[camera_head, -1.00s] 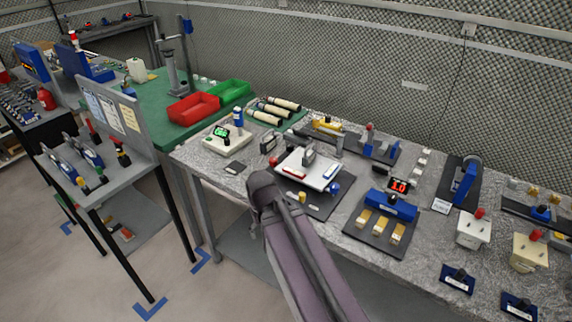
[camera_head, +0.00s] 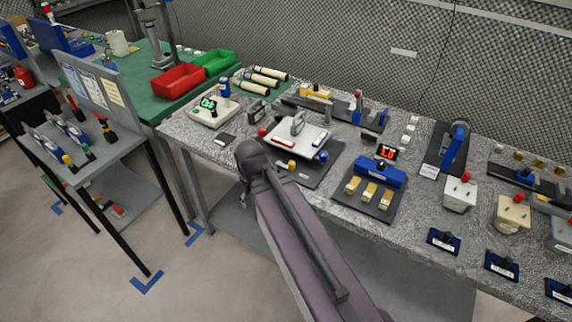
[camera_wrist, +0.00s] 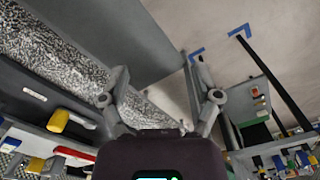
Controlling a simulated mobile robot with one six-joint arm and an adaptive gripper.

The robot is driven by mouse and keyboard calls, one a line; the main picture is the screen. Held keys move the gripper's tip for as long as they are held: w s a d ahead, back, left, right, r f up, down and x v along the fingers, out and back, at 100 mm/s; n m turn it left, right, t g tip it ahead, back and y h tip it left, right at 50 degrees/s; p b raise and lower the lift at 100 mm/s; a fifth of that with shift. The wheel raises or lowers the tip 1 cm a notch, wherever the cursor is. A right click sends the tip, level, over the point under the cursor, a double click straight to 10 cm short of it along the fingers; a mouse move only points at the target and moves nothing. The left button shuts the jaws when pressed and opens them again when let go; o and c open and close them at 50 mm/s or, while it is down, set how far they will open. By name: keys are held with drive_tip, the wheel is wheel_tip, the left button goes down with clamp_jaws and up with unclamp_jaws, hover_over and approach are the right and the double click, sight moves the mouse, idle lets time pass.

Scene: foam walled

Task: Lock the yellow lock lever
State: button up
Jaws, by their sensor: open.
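A yellow knob (camera_head: 292,165) stands at the front of a dark mat that carries a white plate fixture (camera_head: 297,137), in the middle of the bench. It looks like the yellow-ended lever (camera_wrist: 57,121) at the left of the wrist view; whether it is locked I cannot tell. Another small yellow piece (camera_head: 66,159) is on the grey side stand, too small to read as a lever. My gripper (camera_wrist: 160,66) is open and empty, fingers wide apart, out from the bench's front edge. In the head view my arm hides its fingers.
The grey side stand (camera_head: 115,146) with its upright panel is left of the speckled bench (camera_head: 335,210). A blue fixture with yellow blocks (camera_head: 379,172) is right of the white plate.

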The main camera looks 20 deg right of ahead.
drive_tip(key=c, duration=0.7)
drive_tip(key=shift+w+d+r, duration=0.15)
drive_tip(key=shift+w+d, duration=0.05)
drive_tip(key=shift+w, duration=0.05)
drive_tip(key=c, duration=0.3)
drive_tip(key=shift+w+d+r+m+p, duration=0.15)
drive_tip(key=shift+w+d+m+p, duration=0.1)
drive_tip(key=shift+m+p, duration=0.15)
clamp_jaws()
drive_tip(key=w+d+r+m+y+p, duration=0.1)
drive_tip(key=w+d+r+m+p, duration=0.1)
drive_tip(key=d, duration=0.5)
drive_tip(key=w+d+r+m+p, duration=0.3)
drive_tip(key=w+d+r+m, duration=0.1)
drive_tip(key=d+m, duration=0.3)
drive_tip(key=w+d+r+m+g+y+p, duration=0.1)
drive_tip(key=w+d+r+m+p, duration=0.2)
drive_tip(key=d, duration=0.4)
drive_tip(key=shift+w+d+r+m+y, duration=0.1)
drive_tip(key=shift+w+m+y, duration=0.2)
drive_tip(key=shift+w+m, duration=0.6)
